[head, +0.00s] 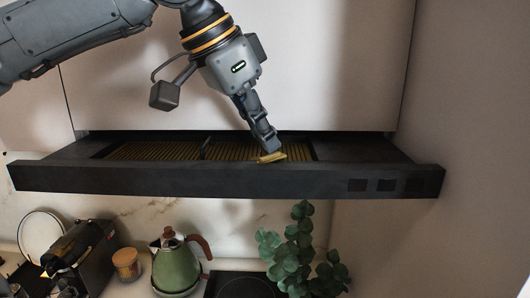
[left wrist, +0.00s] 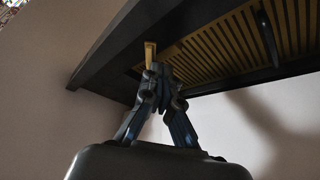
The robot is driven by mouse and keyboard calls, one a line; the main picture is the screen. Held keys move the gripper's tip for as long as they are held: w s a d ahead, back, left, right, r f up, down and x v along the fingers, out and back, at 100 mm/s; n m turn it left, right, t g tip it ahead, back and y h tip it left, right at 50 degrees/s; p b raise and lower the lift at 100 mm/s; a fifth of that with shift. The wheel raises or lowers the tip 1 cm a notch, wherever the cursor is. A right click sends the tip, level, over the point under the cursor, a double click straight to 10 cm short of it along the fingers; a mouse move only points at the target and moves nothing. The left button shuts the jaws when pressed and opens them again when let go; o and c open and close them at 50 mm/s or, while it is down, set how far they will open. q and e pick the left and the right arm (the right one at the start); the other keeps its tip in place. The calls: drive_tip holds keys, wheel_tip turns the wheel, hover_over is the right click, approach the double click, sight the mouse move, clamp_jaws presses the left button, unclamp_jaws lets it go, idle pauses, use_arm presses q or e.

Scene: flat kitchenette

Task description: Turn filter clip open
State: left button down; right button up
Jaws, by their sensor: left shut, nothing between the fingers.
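The filter clip (head: 271,157) is a small yellow-brass tab near the front edge of the range hood, at the right part of the slatted filter (head: 230,151). In the left wrist view the clip (left wrist: 150,54) stands out from the hood's dark rim, just beyond my fingertips. My left gripper (head: 270,146) is shut with nothing between its fingers. Its tips are right at the clip; I cannot tell whether they touch it. In the left wrist view the gripper (left wrist: 160,72) shows its fingers together. My right gripper is not in view.
The dark hood (head: 200,180) spans the middle, with square buttons at its right front. A dark handle (left wrist: 267,38) crosses the filter. Below stand a green kettle (head: 176,265), a plant (head: 300,255), a jar (head: 126,264) and a dark appliance (head: 80,255).

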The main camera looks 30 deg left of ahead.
sight(276, 158)
use_arm(q)
drive_tip(key=shift+d, duration=1)
idle(0.5)
drive_tip(key=shift+r, duration=2.55)
